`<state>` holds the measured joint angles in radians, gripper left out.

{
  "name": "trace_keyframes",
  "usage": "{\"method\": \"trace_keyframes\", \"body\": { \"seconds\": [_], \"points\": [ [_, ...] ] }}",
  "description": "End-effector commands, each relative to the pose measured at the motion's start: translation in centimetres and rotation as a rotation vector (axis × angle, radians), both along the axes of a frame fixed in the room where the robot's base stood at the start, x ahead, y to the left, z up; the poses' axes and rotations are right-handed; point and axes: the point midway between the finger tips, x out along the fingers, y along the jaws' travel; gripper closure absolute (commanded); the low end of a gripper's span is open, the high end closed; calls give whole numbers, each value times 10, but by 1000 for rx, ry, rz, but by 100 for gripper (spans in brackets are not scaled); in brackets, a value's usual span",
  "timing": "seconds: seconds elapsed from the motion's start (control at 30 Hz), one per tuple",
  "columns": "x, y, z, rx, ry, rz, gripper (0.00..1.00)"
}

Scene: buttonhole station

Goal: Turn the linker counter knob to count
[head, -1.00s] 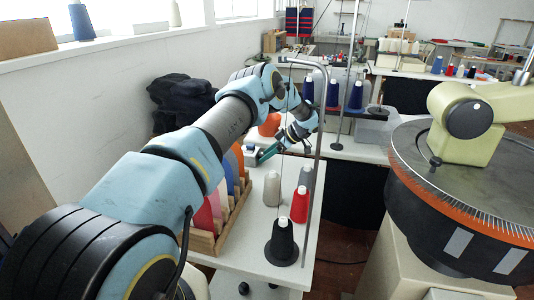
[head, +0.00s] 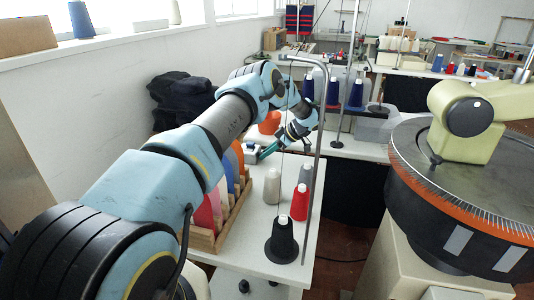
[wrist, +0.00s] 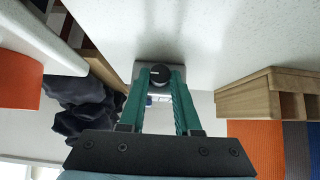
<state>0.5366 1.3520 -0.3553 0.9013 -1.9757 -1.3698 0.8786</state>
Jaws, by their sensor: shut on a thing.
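The linker counter knob (wrist: 160,73) is a round black knob with a white pointer line, seen in the wrist view. The line points left in that picture. The knob sits on a small grey counter box (wrist: 138,68) against a white speckled surface. My gripper (wrist: 160,79) has two teal fingers, one on each side of the knob, and is shut on it. In the head view my gripper (head: 268,151) is at the pale counter box (head: 250,154), beyond the rack. The knob is too small to make out there. I cannot read any marks around the knob.
A wooden rack (head: 207,240) with coloured panels stands close by on the white table (head: 258,255). Grey, red and black (head: 282,240) yarn cones stand to its right, near a bent metal rod (head: 318,150). A large round linker machine (head: 460,190) is at the right.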

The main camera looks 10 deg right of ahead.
Motion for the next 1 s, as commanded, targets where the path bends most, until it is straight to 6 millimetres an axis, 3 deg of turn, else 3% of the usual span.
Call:
{"method": "trace_keyframes", "body": {
  "seconds": [0.37,1.0],
  "points": [
    [-1,1,2,-29,-54,-2,100],
    [-8,4,-6,-245,-449,-5,100]
  ]
}}
